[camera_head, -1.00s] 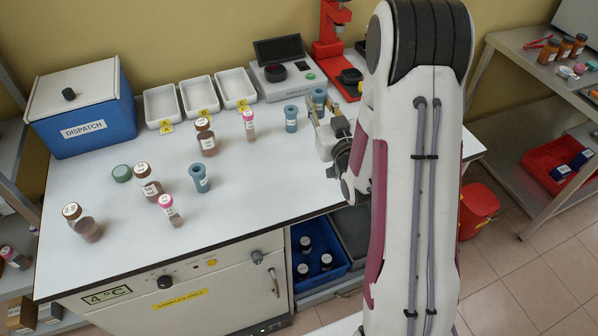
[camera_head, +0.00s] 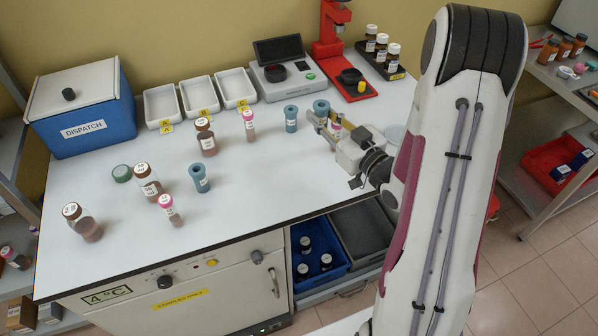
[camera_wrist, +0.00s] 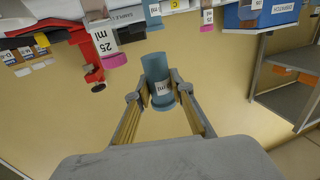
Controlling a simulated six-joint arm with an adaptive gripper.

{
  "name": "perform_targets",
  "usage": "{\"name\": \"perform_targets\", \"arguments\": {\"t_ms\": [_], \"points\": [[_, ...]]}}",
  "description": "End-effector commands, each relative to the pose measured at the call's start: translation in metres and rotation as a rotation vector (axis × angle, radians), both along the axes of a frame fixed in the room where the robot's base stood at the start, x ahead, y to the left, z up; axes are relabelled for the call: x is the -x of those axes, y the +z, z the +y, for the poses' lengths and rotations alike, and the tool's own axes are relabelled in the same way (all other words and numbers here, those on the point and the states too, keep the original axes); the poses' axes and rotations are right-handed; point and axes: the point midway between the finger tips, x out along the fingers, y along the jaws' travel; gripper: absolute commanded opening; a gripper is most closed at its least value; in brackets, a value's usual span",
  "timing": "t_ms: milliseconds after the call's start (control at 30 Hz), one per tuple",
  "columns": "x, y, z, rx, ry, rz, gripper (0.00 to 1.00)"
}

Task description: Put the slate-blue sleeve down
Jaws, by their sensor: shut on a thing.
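A slate-blue sleeve (camera_wrist: 157,68) with a white label sits between the two fingers of my gripper (camera_wrist: 157,90) in the wrist view. In the head view the sleeve (camera_head: 321,107) shows just beyond my gripper (camera_head: 325,120), over the right part of the white bench, partly hidden by the fingers. My gripper is shut on it. I cannot tell whether its base touches the bench. Two other blue sleeves stand on the bench: one (camera_head: 291,118) just left of the held one, another (camera_head: 199,177) nearer the front.
A pink-capped vial (camera_head: 337,124) shows close beside my gripper. Another pink-capped vial (camera_head: 249,124) and a brown bottle (camera_head: 207,138) stand further left. The red stand (camera_head: 340,62) and a rack of bottles (camera_head: 382,62) are behind. Bare bench (camera_head: 270,180) lies in front.

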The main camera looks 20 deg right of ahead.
Motion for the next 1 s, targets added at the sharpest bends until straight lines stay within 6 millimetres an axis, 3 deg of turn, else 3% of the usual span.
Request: {"name": "perform_targets", "arguments": {"t_ms": [533,1000], "points": [[0.031,0.000,0.062,-0.013,0.284,-0.003,0.02],[0.035,0.001,0.070,-0.022,0.317,-0.003,0.02]]}}
